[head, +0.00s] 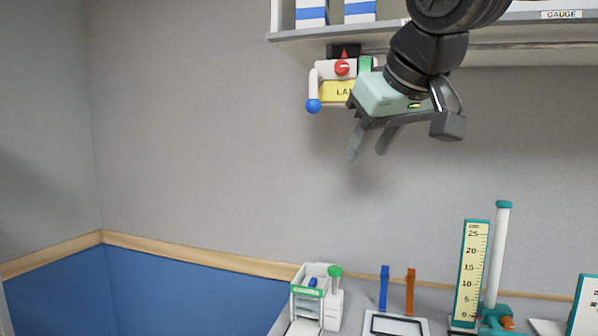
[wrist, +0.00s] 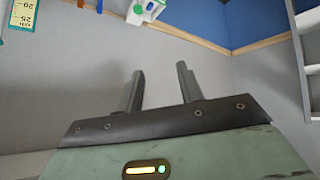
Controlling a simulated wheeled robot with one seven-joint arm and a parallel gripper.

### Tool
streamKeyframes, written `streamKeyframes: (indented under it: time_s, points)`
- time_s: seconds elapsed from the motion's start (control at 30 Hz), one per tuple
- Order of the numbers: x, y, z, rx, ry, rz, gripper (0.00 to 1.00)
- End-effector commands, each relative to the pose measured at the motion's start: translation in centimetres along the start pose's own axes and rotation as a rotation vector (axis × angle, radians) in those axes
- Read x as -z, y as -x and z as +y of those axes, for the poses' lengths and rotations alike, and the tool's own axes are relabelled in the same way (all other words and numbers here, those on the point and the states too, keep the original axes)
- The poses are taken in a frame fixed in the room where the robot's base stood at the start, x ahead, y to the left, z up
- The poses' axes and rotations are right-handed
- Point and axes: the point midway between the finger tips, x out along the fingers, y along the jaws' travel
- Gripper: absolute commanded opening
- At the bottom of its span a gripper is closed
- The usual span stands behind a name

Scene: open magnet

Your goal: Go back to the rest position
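My gripper (head: 369,143) is raised in the upper middle of the head view, in front of the grey wall and below the shelf. Its two grey fingers point down and stand apart with nothing between them. In the wrist view my gripper (wrist: 160,85) also shows open, with an empty gap between the fingers and grey wall behind.
A shelf (head: 500,48) overhangs at the top right. A wall fixture with a yellow label (head: 337,92) and blue ball is close beside my gripper. Below stand a white-green device (head: 308,292), blue (head: 384,288) and orange (head: 409,292) posts, and a yellow scale (head: 470,270).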

Motion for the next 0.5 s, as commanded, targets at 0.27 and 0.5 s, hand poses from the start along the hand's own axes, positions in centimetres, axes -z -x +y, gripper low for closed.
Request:
streamKeyframes:
  time_s: [0.27,0.5]
  points:
    - [-18.1,-7.0,-7.4,0.168,0.107,-0.365,0.37]
    - [-32.6,-7.3,-10.0,0.254,0.162,-0.630,0.37]
